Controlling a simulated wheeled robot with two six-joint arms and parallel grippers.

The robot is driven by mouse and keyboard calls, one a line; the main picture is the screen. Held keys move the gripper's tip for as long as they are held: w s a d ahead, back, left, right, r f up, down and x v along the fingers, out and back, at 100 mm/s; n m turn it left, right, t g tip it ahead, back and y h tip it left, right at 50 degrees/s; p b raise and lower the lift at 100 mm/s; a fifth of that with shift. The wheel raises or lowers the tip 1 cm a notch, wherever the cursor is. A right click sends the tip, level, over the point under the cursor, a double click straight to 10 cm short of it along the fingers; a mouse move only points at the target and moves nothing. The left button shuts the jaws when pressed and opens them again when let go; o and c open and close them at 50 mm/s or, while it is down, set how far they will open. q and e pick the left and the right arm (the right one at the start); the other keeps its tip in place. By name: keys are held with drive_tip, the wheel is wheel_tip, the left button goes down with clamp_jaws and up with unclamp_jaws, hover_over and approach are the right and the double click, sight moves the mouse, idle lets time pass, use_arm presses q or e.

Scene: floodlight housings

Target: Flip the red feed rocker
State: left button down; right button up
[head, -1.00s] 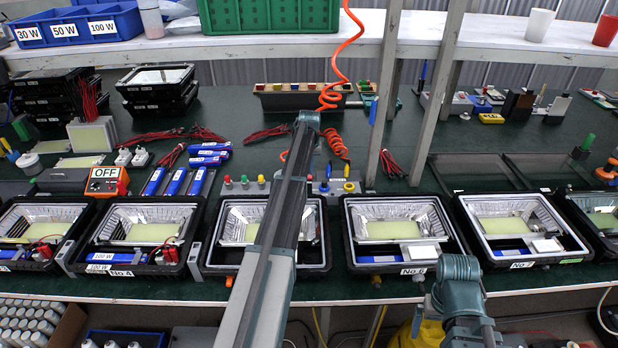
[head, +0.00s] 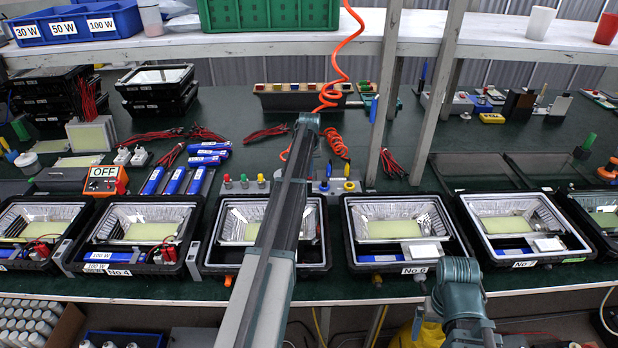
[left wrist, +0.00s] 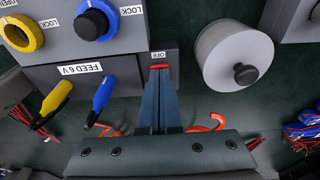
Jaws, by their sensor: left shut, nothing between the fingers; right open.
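The red feed rocker (left wrist: 160,67) shows in the left wrist view as a small red strip beside an "OFF" label, on a grey block next to the "FEED 6 V" box (left wrist: 40,78). My left gripper (left wrist: 160,74) is shut and empty. Its fingertips are at the rocker and cover part of it; I cannot tell whether they touch it. In the head view my left arm hides this gripper and the rocker. The feed box (head: 323,187) shows there beside that arm. My right arm is at the lower right, but its gripper is not clearly visible.
Blue (left wrist: 104,98) and yellow (left wrist: 57,98) plugs stick out of the feed box, left of my fingers. A grey round drum (left wrist: 228,58) stands close on the right. Floodlight housings (head: 408,230) line the bench front. An orange coiled hose (head: 335,85) hangs nearby.

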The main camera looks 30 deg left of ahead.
use_arm(q)
drive_tip(key=shift+f, duration=0.15)
wheel_tip(320, 180, up, 7)
drive_tip(key=p, duration=0.7)
idle(0.3)
drive_tip(key=shift+d, duration=0.1)
